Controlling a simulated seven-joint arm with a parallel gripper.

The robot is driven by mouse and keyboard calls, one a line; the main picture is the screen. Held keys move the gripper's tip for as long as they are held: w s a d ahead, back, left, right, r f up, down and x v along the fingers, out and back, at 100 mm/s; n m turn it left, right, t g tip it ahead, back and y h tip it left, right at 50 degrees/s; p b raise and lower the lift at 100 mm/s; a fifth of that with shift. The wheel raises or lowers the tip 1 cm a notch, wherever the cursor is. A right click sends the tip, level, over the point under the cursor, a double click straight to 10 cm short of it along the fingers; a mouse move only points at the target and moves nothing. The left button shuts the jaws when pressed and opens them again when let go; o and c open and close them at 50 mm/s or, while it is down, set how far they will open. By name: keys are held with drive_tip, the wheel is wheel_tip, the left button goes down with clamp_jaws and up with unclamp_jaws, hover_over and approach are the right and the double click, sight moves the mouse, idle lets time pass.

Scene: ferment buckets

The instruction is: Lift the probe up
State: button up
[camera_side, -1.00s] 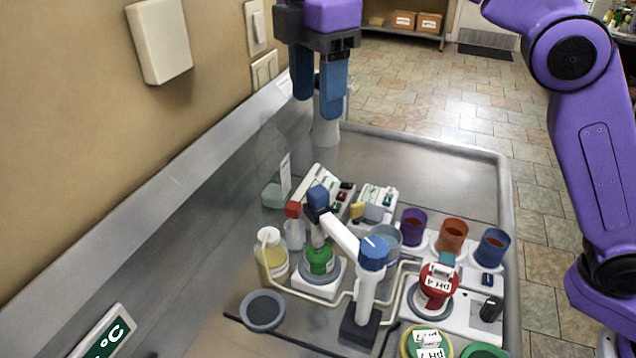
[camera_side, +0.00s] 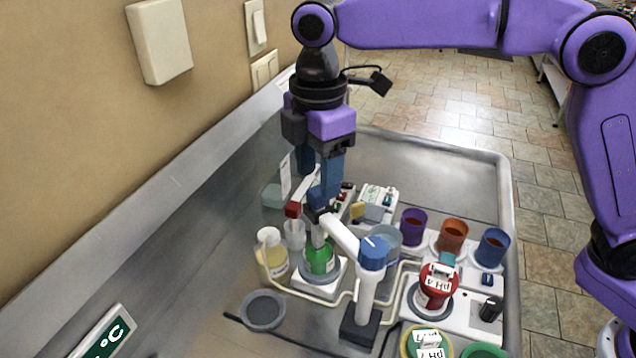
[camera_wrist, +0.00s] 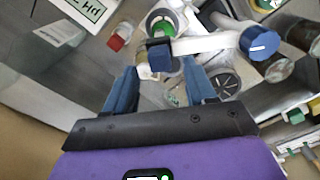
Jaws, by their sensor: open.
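The probe shows as a slim grey stem (camera_side: 317,236) standing in the mouth of a green bottle (camera_side: 320,260), at the end of a white stand arm (camera_side: 342,235) with a blue knob (camera_side: 374,252). A dark blue block (camera_wrist: 159,54) tops it in the wrist view, a little beyond and between my fingertips. My gripper (camera_side: 320,187) is open and points down over this block. In the side view, one blue finger overlaps the block and hides part of it. I cannot tell whether the finger touches it.
A red cap (camera_side: 293,209) is just left of the probe. A yellow-liquid bottle (camera_side: 271,252) and a grey dish (camera_side: 263,310) stand left. A red flask (camera_side: 437,284) and purple, orange and blue cups (camera_side: 413,227) stand right. The tray's back right is clear.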

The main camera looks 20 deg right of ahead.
sight(318, 190)
drive_tip(key=shift+f, duration=1.6)
clamp_jaws()
drive_tip(key=shift+r, duration=3.1)
unclamp_jaws()
drive_tip(key=shift+r, duration=0.1)
